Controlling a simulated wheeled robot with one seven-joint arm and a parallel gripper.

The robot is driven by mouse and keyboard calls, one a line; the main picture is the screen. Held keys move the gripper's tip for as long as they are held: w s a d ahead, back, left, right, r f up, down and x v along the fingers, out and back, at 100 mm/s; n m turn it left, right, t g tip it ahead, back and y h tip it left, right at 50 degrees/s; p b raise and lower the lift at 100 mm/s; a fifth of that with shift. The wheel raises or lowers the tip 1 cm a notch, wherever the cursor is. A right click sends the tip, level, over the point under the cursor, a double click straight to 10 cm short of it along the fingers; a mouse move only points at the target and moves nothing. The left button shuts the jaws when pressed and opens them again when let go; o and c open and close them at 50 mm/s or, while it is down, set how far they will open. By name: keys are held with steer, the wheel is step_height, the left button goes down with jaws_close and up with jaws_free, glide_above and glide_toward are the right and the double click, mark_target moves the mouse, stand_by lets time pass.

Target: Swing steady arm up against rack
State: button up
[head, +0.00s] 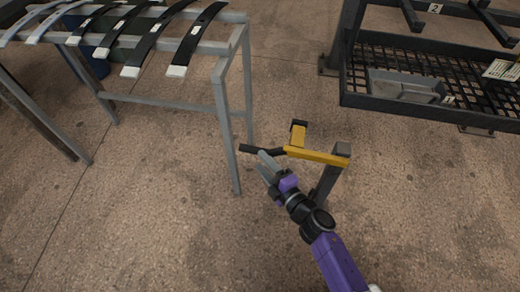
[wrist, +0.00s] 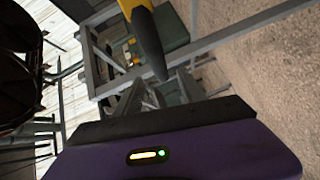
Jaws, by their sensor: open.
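The steady arm (head: 318,156) is a yellow bar on top of a short dark post (head: 327,187), with a yellow upright piece and a black handle (head: 252,149) at its left end. It reaches left from the post, toward the grey rack (head: 232,66), and stands apart from the dark rack. My gripper (head: 264,163) is open at the black handle. In the wrist view the handle (wrist: 148,42) comes down from the top toward the space between the open fingers (wrist: 160,92). I cannot tell whether the fingers touch it.
The grey rack carries several curved leaf springs (head: 150,43) with pale ends. A dark rack (head: 425,108) with a mesh shelf stands at the upper right, holding a grey tray (head: 405,87). Bare concrete floor (head: 150,210) lies open at the lower left.

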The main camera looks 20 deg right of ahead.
mark_target(252, 151)
steer(key=shift+w+a+f+b, duration=0.1)
steer(key=shift+w+a+b, duration=0.15)
steer(key=shift+w, duration=0.9)
steer(key=shift+w+a+f+b, duration=0.1)
steer(key=shift+w+b, duration=0.25)
steer(key=shift+w, duration=0.85)
steer(key=shift+w+a+f+b, duration=0.1)
steer(key=shift+w+a+b, duration=0.15)
steer(key=shift+w, duration=0.9)
jaws_close()
